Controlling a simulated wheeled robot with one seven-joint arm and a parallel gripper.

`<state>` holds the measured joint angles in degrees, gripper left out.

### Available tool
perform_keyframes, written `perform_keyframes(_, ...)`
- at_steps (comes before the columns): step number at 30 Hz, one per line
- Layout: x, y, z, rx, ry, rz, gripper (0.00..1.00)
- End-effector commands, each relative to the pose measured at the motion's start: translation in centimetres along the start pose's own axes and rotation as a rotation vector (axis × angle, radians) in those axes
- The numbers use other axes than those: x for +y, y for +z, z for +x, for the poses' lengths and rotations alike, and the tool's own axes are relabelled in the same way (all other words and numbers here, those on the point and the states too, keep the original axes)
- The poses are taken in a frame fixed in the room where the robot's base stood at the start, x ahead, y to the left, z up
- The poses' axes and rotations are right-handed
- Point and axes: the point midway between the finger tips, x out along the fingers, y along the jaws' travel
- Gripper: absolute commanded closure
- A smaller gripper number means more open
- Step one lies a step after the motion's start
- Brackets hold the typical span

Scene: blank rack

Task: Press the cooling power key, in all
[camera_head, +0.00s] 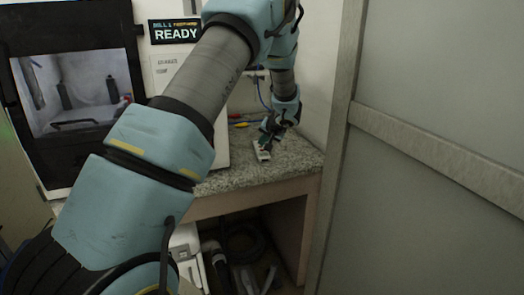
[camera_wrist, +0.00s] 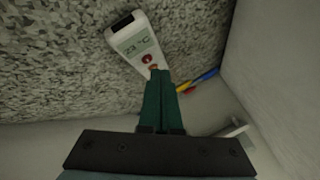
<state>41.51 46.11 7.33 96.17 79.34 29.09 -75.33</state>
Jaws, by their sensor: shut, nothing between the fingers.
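A white handheld remote (camera_wrist: 128,40) lies on the speckled stone counter, with a black end and a small display that seems to read 23 °C. A red round key (camera_wrist: 147,58) sits below the display. A smaller orange key (camera_wrist: 154,67) lies right at my fingertips and is partly hidden. I cannot read which one is the cooling power key. My gripper (camera_wrist: 160,74) is shut and empty, its dark green fingers over the lower end of the remote; touching or just above, I cannot tell. In the head view, the remote (camera_head: 263,155) shows just below my gripper (camera_head: 265,145).
The counter (camera_head: 225,180) is bare around the remote. Yellow and blue objects (camera_wrist: 197,82) lie beside my fingers, near the wall. A grey panel (camera_head: 430,150) stands at right. A black-framed cabinet (camera_head: 75,90) with a READY sign (camera_head: 175,33) is at left.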

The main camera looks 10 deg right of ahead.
Motion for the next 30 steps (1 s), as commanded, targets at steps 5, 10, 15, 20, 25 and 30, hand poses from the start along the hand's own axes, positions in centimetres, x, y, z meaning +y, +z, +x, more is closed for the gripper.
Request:
perform_keyframes(5, 0.0, 0.0, 0.0, 0.000, 0.000, 0.000, 1.00)
perform_keyframes(10, -0.7, -0.7, -0.9, 0.002, -0.001, -0.001, 1.00)
perform_keyframes(15, -1.5, -1.6, -2.1, 0.002, 0.000, -0.001, 1.00)
perform_keyframes(20, -2.2, -2.3, -3.1, 0.001, -0.001, -0.001, 1.00)
perform_keyframes(25, -2.6, -2.5, -3.5, 0.000, 0.000, -0.001, 1.00)
perform_keyframes(30, -2.5, -2.5, -3.5, 0.000, 0.000, -0.001, 1.00)
